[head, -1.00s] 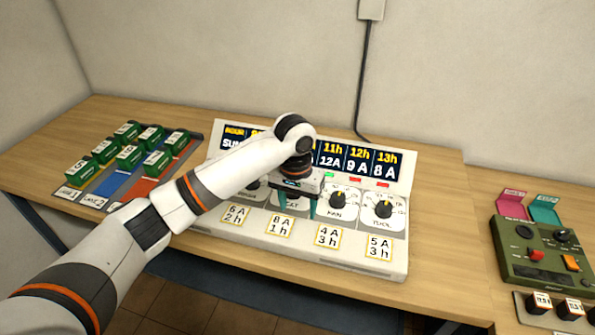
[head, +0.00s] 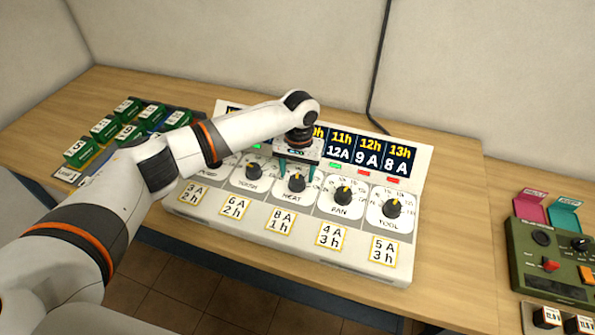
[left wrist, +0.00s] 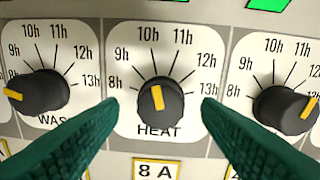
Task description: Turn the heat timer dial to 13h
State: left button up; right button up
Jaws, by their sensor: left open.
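The HEAT dial (head: 297,183) is a black knob with a yellow pointer on the white sloped panel (head: 190,208). In the left wrist view the HEAT dial (left wrist: 158,102) sits in the middle, its pointer aimed up and slightly left, about at the 10h mark. Its 13h mark (left wrist: 208,90) is at the right of the scale. My left gripper (head: 297,171) is open, its green fingers above and behind the dial in the head view. In the left wrist view its fingertips (left wrist: 159,103) appear on either side of the dial, with gaps. My right gripper is not in view.
Neighbouring dials stand close on both sides, one at left (left wrist: 38,92) and one at right (left wrist: 287,106). A display (head: 368,152) stands behind. Green blocks (head: 104,128) lie at left, and a green control box (head: 545,255) is at far right.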

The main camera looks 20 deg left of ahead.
pick_arm(q)
jog(key=shift+s+f, duration=0.1)
jog(key=shift+f, duration=0.85)
jog(key=shift+c, duration=0.2)
jog(key=c, duration=1)
jog(key=shift+o, duration=0.2)
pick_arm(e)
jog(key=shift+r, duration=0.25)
